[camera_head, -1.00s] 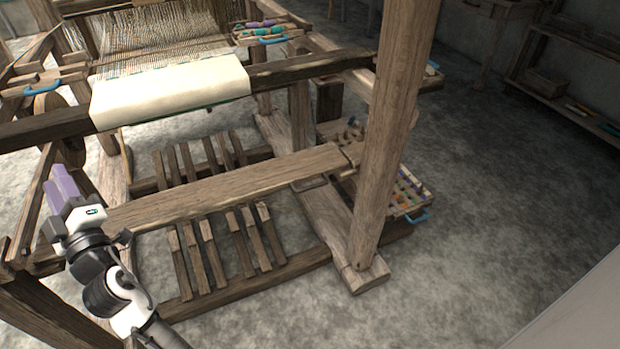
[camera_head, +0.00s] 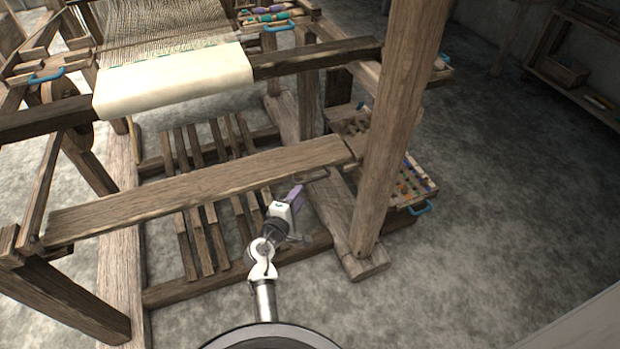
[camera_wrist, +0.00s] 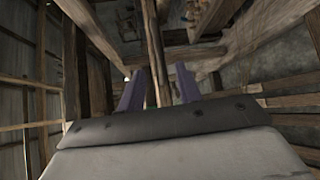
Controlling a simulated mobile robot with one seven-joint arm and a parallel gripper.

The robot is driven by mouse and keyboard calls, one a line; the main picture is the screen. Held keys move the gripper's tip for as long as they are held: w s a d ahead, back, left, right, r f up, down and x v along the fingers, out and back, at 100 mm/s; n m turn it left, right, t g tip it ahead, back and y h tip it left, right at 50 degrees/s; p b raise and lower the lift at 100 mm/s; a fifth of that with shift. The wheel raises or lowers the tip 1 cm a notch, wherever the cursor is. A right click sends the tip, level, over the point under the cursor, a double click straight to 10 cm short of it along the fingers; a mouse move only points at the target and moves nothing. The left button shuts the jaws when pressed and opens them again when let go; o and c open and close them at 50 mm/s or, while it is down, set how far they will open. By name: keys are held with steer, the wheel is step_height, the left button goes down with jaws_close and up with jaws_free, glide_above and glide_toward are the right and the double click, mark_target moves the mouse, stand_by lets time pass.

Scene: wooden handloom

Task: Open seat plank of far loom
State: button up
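The seat plank (camera_head: 190,192) is a long flat wooden board across the front of the loom, below the cream cloth roll. It lies level, its left end by the left frame and its right end by the right post. My gripper (camera_head: 297,190) has purple fingers and is near the plank's right part, just below its front edge in the head view. I cannot tell if it touches the plank. In the wrist view my gripper (camera_wrist: 158,80) shows two fingers apart with nothing held between them; wooden beams are beyond.
The thick right post (camera_head: 385,140) stands just right of my gripper. Treadles (camera_head: 205,240) lie under the plank. A tray of small coloured pieces (camera_head: 418,190) with a blue handle sits behind the post. Open floor (camera_head: 500,230) is on the right.

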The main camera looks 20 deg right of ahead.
mark_target(308, 182)
steer(key=p+x, duration=0.1)
steer(key=x, duration=0.7)
steer(key=shift+w+d, duration=0.25)
steer(key=shift+w, duration=0.05)
steer(key=shift+c, duration=0.2)
jaws_close()
